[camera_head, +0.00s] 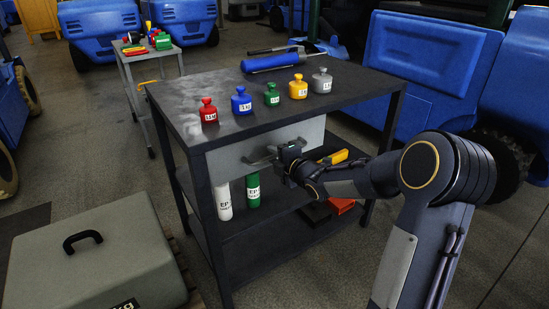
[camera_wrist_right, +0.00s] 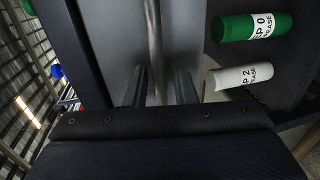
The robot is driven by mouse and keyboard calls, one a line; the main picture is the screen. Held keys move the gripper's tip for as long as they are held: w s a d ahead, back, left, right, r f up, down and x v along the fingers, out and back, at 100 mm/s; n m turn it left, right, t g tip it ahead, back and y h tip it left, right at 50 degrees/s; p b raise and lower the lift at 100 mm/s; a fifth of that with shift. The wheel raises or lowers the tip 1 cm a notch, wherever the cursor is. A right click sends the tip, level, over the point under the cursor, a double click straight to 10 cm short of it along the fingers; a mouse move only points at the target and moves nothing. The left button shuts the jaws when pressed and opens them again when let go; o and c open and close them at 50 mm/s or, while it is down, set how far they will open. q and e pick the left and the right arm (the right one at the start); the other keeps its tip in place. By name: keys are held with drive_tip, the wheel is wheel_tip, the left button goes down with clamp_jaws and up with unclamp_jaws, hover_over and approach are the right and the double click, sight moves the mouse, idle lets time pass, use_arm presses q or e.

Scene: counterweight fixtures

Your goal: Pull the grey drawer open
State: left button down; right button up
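The grey drawer (camera_head: 230,160) sits under the top of the dark workbench, and its front looks flush with the bench. Its bar handle (camera_head: 262,158) sticks out from the front. My right gripper (camera_head: 282,157) is at the right part of the handle. In the right wrist view the handle bar (camera_wrist_right: 154,45) runs between the two fingers of my right gripper (camera_wrist_right: 160,85), with visible gaps beside it, so the fingers look open around it. The drawer front (camera_wrist_right: 110,40) fills the middle behind them. My left gripper is not in view.
Red, blue, green, yellow and grey weights (camera_head: 272,95) stand on the bench top (camera_head: 180,98), with a blue tool (camera_head: 270,62) behind. A white bottle (camera_head: 224,202) and green bottle (camera_head: 253,190) stand on the shelf below. A grey box (camera_head: 95,255) lies front left.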

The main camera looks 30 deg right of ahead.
drive_tip(key=shift+w, duration=0.1)
clamp_jaws()
idle(0.3)
